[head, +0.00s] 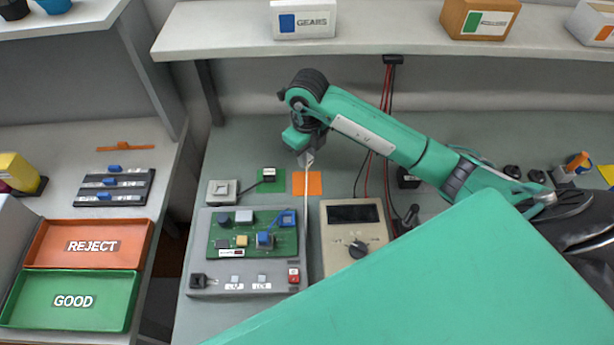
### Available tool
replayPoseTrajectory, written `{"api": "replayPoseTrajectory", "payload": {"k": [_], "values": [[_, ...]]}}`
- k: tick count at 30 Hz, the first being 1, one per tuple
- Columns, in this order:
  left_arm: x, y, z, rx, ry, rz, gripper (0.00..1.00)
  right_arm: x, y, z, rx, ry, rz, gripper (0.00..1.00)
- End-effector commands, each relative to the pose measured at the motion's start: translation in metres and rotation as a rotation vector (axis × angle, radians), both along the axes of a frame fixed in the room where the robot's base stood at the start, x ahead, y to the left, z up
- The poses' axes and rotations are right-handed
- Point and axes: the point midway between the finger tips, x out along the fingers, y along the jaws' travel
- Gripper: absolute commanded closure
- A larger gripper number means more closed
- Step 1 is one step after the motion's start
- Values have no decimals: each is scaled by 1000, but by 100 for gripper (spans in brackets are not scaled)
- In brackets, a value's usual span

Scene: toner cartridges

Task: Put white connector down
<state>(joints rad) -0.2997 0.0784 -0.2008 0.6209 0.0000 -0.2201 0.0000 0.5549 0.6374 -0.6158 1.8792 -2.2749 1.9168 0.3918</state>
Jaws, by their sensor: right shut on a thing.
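My right gripper (306,157) reaches in from the right and points down over the back of the bench. It is shut on a small pale piece, the white connector (307,160), mostly hidden by the fingers. A thin white cable (305,215) runs from it down to the right side of the grey test fixture (249,290). The connector is just above the far edge of an orange square (314,185); I cannot tell whether it touches anything. A green square (278,186) left of it carries a small dark and white plug (268,174). My left gripper is not in view.
A circuit board (225,246) sits on the fixture. A beige meter (376,262) with a dial stands right of it. A grey box (221,191) is behind the fixture. Red REJECT (65,262) and green GOOD (105,318) trays lie at left. A shelf (400,40) overhangs the back.

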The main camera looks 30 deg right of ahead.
Motion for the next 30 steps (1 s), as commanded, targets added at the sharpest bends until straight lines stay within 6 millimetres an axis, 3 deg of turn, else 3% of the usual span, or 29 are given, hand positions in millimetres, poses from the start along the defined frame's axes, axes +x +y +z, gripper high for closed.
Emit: {"api": "replayPoseTrajectory", "payload": {"k": [6,18,29,30], "values": [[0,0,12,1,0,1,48,-1,0,-33,1,3,1,100],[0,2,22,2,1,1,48,-1,0,-75,1,0,3,100],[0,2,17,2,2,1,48,0,0,-81,-1,0,4,100],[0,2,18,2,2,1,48,0,0,-79,-1,-1,4,72]]}}
